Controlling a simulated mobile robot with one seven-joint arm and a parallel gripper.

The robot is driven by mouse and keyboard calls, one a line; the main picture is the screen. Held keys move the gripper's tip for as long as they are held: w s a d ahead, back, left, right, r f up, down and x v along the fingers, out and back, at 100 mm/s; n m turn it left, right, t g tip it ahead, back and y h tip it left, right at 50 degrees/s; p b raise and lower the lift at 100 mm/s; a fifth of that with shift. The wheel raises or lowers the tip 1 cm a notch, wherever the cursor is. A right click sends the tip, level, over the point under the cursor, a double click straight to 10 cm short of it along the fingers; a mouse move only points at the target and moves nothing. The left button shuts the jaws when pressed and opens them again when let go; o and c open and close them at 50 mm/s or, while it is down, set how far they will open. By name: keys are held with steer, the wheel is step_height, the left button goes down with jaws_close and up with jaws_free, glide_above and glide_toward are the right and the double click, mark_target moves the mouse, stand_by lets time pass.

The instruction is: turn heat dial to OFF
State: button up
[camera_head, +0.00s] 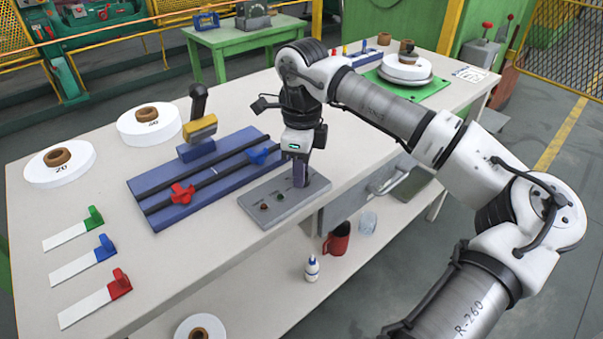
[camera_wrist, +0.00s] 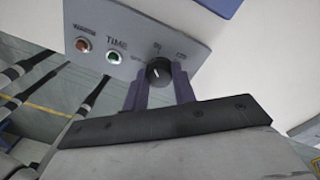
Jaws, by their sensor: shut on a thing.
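The heat dial (camera_wrist: 158,72) is a black round knob on the grey control box (camera_wrist: 130,25), with a short white pointer mark on its face. Small labels sit to its left, above it and to its right; they are too blurred to read surely. In the head view my gripper (camera_head: 299,180) points down onto the right end of the grey control box (camera_head: 262,213) and hides the dial. In the wrist view my gripper (camera_wrist: 160,88) has one purple finger on each side of the dial, shut on it.
An amber lamp (camera_wrist: 82,45) and a green lamp (camera_wrist: 113,57) marked TIME sit beside the dial. A blue rail fixture (camera_head: 150,190) with red and blue clamps stands left of the box. White discs (camera_head: 150,133) and coloured tabs lie farther left on the table.

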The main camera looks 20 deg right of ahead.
steer(key=n+b, duration=0.1)
steer(key=n, duration=0.3)
steer(key=shift+n, duration=0.3)
steer(key=shift+a+n+b, duration=0.1)
steer(key=shift+n+b, duration=0.4)
steer(key=shift+n, duration=1.3)
steer(key=o, duration=1)
steer(key=r, duration=1.4)
steer(key=shift+w+p, duration=0.25)
steer(key=shift+p, duration=0.05)
steer(key=shift+f, duration=0.1)
